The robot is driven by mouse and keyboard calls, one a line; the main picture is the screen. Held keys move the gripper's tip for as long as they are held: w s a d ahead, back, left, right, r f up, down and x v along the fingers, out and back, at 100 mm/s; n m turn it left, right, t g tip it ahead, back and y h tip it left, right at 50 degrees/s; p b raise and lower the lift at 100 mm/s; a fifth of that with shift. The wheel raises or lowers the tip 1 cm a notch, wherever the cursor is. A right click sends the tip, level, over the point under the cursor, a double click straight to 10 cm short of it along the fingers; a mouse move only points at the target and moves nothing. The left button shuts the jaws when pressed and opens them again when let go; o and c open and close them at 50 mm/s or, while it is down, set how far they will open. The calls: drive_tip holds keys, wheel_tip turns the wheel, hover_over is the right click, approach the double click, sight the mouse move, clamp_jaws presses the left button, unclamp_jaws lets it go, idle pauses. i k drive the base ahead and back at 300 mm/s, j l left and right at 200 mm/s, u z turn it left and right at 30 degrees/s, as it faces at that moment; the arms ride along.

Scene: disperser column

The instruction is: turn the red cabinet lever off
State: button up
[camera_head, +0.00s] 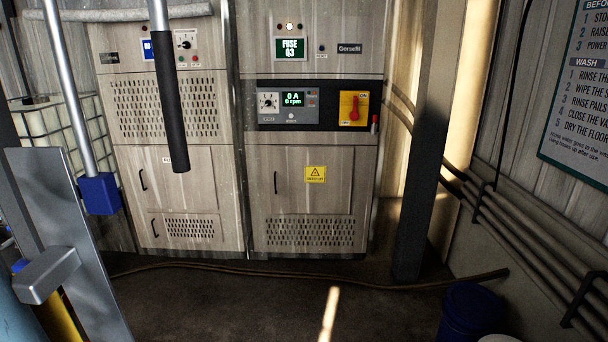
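The red cabinet lever (355,105) sits on a yellow plate (344,112) in the dark panel strip of the right-hand cabinet (262,170). The lever stands close to upright, with its long part pointing up and a slight tilt. The small marks on the plate are too small to read. Left of it on the same strip, a grey control box (272,115) has a dial and a green display reading "0 A 0 rpm". My gripper is not in view.
A pole with a black sleeve (172,110) hangs before the left cabinet. A dark post (420,190) stands right of the cabinets, with wall pipes (510,225) beyond. A hose (300,282) crosses the floor. A blue bucket (468,312) stands at lower right.

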sight(355, 116)
drive_tip(key=i, duration=1.8)
